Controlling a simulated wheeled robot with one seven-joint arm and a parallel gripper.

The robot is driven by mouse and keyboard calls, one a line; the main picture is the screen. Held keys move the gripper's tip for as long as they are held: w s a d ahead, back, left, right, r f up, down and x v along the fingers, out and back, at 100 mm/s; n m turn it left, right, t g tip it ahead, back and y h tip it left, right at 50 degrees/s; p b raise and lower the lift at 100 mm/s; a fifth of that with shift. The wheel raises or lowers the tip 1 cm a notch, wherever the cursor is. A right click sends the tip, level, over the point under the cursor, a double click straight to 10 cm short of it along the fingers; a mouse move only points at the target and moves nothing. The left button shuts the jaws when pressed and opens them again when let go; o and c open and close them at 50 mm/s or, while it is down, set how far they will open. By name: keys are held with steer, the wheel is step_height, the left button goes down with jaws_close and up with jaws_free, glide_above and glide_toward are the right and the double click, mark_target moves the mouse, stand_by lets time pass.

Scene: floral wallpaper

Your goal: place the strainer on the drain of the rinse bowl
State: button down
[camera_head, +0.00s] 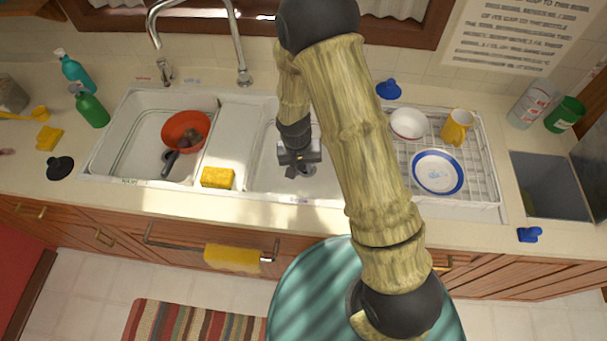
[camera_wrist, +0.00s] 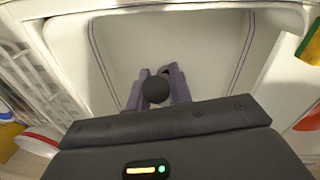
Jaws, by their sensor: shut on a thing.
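My gripper (camera_head: 298,170) is down inside the rinse bowl (camera_head: 262,178), the middle basin of the sink. In the wrist view my gripper (camera_wrist: 158,92) is shut on a dark round knob, which looks like the top of the strainer (camera_wrist: 156,90). The strainer's lower part is hidden by the fingers and the knob. The bowl's pale floor also shows around the fingers in the wrist view (camera_wrist: 200,50). The drain is not visible, so I cannot tell whether the strainer sits on it or above it.
The left basin (camera_head: 128,130) holds a red bowl (camera_head: 184,127) and a dark-handled utensil. A yellow sponge (camera_head: 218,178) lies on the sink's front edge. A dish rack (camera_head: 480,185) stands at right. A black stopper (camera_head: 60,167) and blue stopper (camera_head: 388,90) lie on the counter.

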steer(key=shift+f, duration=0.85)
steer(key=shift+f+p, duration=0.6)
steer(key=shift+f, duration=1.45)
steer(key=shift+f, duration=0.15)
steer(key=c, duration=1.3)
jaws_free()
steer(key=shift+o, duration=0.2)
